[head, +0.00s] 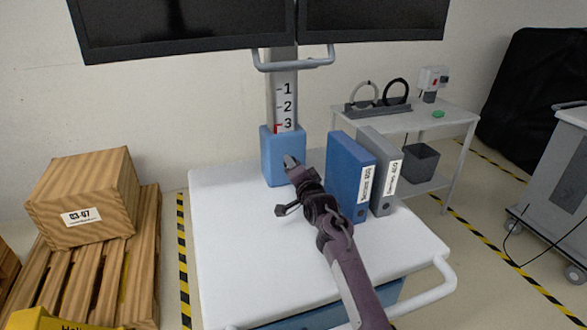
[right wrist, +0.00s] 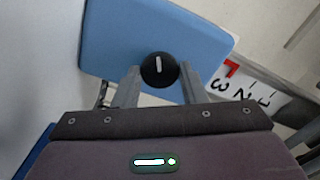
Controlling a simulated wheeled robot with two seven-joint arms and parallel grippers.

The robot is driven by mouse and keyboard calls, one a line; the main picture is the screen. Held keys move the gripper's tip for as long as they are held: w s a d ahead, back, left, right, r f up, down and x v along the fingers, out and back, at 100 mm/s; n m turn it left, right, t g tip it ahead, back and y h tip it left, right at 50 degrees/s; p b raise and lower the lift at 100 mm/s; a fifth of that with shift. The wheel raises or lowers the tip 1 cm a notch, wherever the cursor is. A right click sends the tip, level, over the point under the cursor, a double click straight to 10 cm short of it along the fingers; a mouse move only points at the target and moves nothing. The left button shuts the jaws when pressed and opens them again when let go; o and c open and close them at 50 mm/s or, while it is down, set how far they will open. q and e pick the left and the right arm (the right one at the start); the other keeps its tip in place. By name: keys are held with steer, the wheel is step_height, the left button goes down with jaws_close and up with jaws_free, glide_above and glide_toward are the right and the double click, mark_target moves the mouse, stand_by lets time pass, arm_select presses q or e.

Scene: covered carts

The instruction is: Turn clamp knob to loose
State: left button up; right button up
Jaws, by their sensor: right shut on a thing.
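The clamp knob (right wrist: 160,70) is round and black with a white line on its face, and it shows in the right wrist view on the blue clamp block (right wrist: 155,30). In the head view the blue block (head: 270,160) sits at the foot of the grey column, and the knob is hidden behind my gripper. My right gripper (head: 290,162) is at the front of the block. In the right wrist view its two fingers (right wrist: 158,82) are on either side of the knob, shut on it. The white line runs nearly upright in that view. My left gripper is out of view.
The grey column (head: 284,95) carries a scale marked 1, 2, 3 and a red pointer near 3. Two monitors (head: 180,25) hang above. A blue binder (head: 345,170) and a grey binder (head: 383,180) stand right of my arm on the white cart top (head: 225,230). Its left side is clear.

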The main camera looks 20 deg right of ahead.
steer(key=shift+f+n, duration=0.15)
steer(key=shift+n, duration=0.15)
steer(key=o, duration=1)
steer(key=shift+s+d+b, duration=0.1)
steer(key=shift+s+b, duration=0.55)
steer(key=shift+s, duration=3.3)
